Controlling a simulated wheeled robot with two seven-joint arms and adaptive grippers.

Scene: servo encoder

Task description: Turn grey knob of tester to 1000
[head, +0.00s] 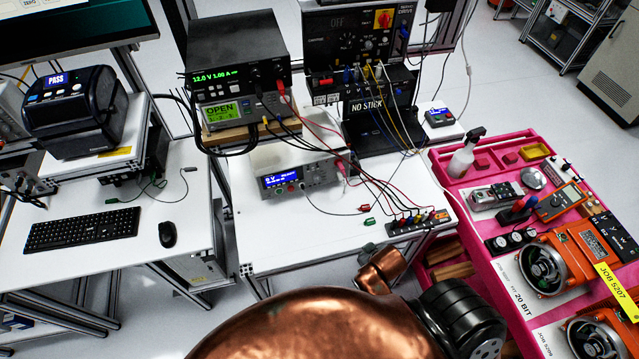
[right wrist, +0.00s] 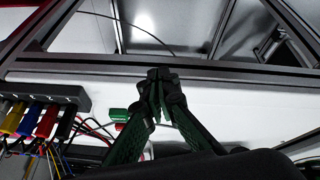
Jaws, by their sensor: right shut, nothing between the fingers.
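The tester (head: 297,180) looks to be the white bench unit with a lit blue display, standing on the middle white table under the stacked supplies. Its display seems to read 0 V. Small controls show on its front, but the grey knob and its setting are too small to make out. My right gripper (right wrist: 160,78) is shut and empty, its dark green fingers meeting at the tips. It is near the table's front edge, apart from the tester. My left gripper is not in view.
A terminal block (head: 417,222) with coloured plugs sits at the table's front right; it also shows in the right wrist view (right wrist: 45,95). A green clip (right wrist: 118,114) lies nearby. Red and black leads cross the table. A pink cart (head: 475,235) stands right.

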